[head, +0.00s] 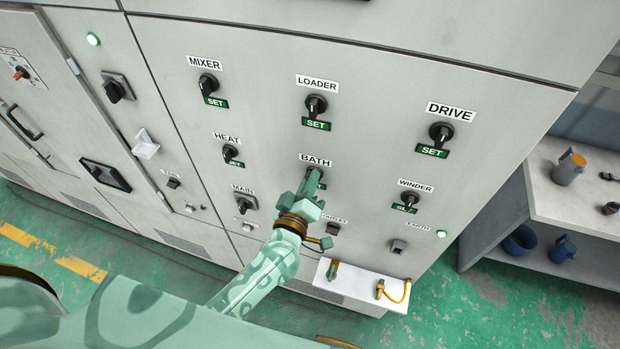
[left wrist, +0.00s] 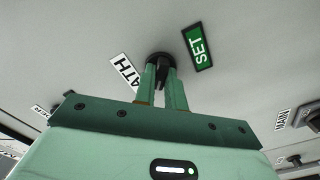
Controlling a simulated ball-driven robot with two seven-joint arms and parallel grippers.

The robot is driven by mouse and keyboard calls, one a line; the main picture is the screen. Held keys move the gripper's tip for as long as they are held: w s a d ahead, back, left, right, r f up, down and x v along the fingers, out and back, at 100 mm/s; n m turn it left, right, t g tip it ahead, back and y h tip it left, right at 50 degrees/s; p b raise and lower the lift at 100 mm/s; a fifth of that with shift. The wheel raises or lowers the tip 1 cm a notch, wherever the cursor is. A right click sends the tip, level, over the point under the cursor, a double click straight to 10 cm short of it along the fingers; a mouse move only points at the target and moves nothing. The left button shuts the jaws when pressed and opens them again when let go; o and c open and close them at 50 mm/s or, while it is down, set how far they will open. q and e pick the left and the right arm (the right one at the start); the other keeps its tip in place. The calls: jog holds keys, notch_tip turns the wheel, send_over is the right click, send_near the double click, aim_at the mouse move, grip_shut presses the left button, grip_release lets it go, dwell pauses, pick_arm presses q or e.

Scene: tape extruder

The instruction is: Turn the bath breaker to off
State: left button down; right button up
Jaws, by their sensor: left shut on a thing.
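The bath breaker is a black rotary knob below the BATH label (head: 315,160) on the grey cabinet front. In the head view my left gripper (head: 312,182) is at this knob and hides most of it. In the left wrist view the black knob (left wrist: 160,59) sits between the two green fingers, and my left gripper (left wrist: 163,80) is shut on it. A green SET plate (left wrist: 197,46) is beside the knob, and the BATH label (left wrist: 125,72) is partly hidden by a finger. My right gripper is not seen.
Other knobs surround it: LOADER (head: 316,105) above, HEAT (head: 230,152) left, WINDER (head: 409,199) right, MAIN (head: 244,205) lower left. A small white shelf (head: 355,288) juts out below. A side bench (head: 560,200) with mugs stands at right.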

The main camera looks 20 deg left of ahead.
pick_arm(q)
jog(key=shift+a+f+n, duration=0.1)
jog(key=shift+n, duration=3.7)
jog(key=c, duration=1.5)
grip_release()
jog(key=shift+o, duration=0.2)
jog(key=shift+s, duration=0.1)
jog(key=s+b, duration=0.2)
jog(key=s, duration=1.4)
jog(key=shift+a+b, duration=0.3)
